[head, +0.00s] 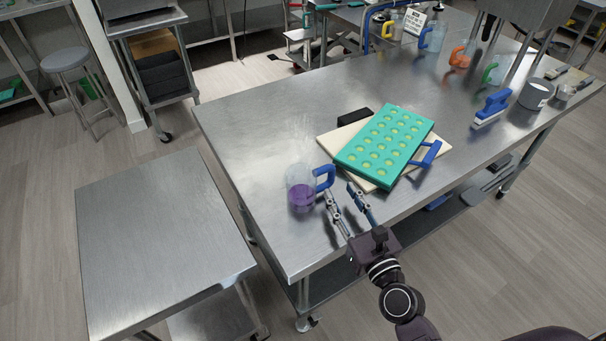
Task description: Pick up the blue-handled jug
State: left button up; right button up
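The blue-handled jug (300,188) is clear with purple liquid in its lower part. It stands upright near the left front edge of the steel table, its blue handle (324,178) pointing right. My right gripper (341,197) is open, with its two fingers reaching toward the jug just to the right of it and below the handle. The fingers look empty; I cannot tell whether the left finger touches the jug. Another jug with a blue handle (431,38) stands at the far back of the table. My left gripper is not in view.
A green mold tray (386,143) lies on a pale board (337,141) right of the jug. A blue-handled brush (491,107) and a steel pot (536,93) are farther right. A lower steel table (160,240) stands at left. The steel table (240,125) is bare left of the jug.

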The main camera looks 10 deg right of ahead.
aim_at(333, 176)
jog(key=shift+w+a+r, duration=0.1)
jog(key=shift+w+r, duration=0.05)
jog(key=shift+w, duration=0.4)
jog(key=shift+w+r, duration=0.1)
jog(key=shift+w, duration=0.1)
jog(key=shift+w+a+r+p, duration=0.1)
jog(key=shift+w+r+p, duration=0.25)
jog(key=shift+w+p, duration=0.35)
jog(key=w, duration=0.3)
jog(key=shift+w+a+f+p, duration=0.1)
jog(key=shift+w+a+p, duration=0.2)
jog(key=shift+p, duration=0.1)
jog(key=shift+w, duration=0.15)
jog(key=c, duration=0.9)
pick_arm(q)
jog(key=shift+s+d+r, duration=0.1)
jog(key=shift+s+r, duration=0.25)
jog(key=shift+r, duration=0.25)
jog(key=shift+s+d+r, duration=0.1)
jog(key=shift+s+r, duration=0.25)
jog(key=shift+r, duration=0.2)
pick_arm(e)
grip_shut()
